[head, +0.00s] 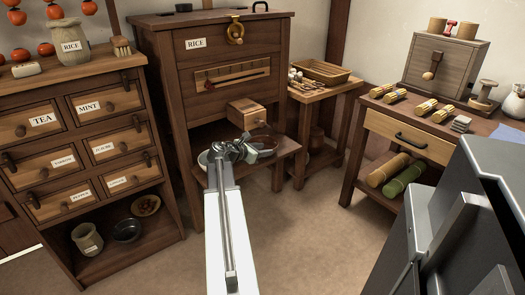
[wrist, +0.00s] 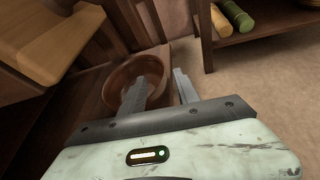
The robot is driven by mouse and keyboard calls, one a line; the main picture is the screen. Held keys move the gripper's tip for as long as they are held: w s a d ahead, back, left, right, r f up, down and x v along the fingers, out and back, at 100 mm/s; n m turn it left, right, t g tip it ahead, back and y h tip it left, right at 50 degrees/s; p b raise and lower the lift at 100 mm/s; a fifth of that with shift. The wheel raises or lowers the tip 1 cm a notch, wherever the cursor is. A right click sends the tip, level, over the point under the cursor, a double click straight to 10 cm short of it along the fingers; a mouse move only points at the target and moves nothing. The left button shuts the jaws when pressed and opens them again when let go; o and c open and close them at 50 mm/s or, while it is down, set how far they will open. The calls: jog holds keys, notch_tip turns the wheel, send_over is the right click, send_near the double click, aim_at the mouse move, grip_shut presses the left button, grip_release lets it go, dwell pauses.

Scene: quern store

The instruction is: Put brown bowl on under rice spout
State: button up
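The brown bowl (head: 263,141) sits on the low ledge (head: 289,148) of the rice cabinet, partly hidden behind my gripper (head: 246,151). The wooden rice spout (head: 247,112) juts from the cabinet above the ledge. In the wrist view the brown bowl (wrist: 122,82) stands upright and looks empty, to the right of the spout block (wrist: 40,38). My gripper (wrist: 160,78) is open. One finger overlaps the inside of the bowl and the other is outside its right side, with the rim between them. I cannot tell whether either finger touches it.
The drawer cabinet (head: 85,140) stands left. A small side table (head: 322,92) with a tray stands right of the rice cabinet (head: 205,65). The floor (head: 310,225) in front is clear.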

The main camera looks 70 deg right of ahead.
aim_at(276, 148)
jog(key=b+x, duration=0.2)
jog(key=x, duration=0.4)
jog(key=shift+s+d+f, duration=0.15)
jog(key=shift+s+d, duration=0.05)
jog(key=shift+d, duration=0.1)
grip_shut()
jog(key=shift+s, duration=0.1)
dwell(1.0)
